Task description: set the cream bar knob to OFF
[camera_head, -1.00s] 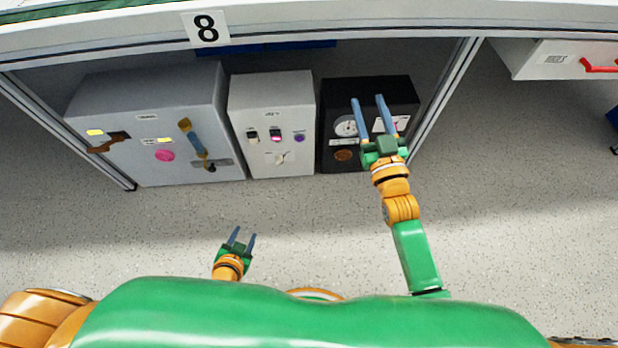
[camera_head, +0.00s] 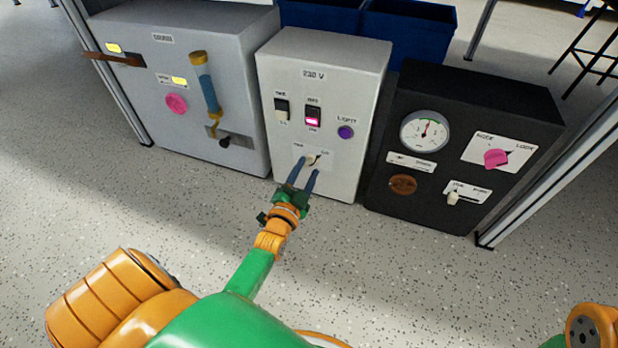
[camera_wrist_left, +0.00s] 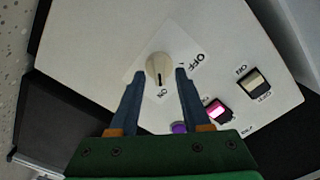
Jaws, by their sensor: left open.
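The cream bar knob (camera_head: 313,160) is low on the front of the white box (camera_head: 322,85), partly hidden by my fingers in the head view. In the left wrist view, the cream knob (camera_wrist_left: 159,68) carries a dark mark directed toward the ON label (camera_wrist_left: 162,95). The OFF label (camera_wrist_left: 196,62) is at its upper right. My left gripper (camera_head: 308,167) is open, with its blue fingertips on either side of the knob; gaps show in the wrist view, where the gripper (camera_wrist_left: 159,75) also appears. My right gripper is out of view.
Above the knob are two rocker switches, one lit pink (camera_head: 313,117), and a purple button (camera_head: 345,132). A grey box (camera_head: 225,60) stands left. A black box (camera_head: 465,110) with a gauge and knobs stands right. Blue bins (camera_head: 410,25) are behind. The floor in front is clear.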

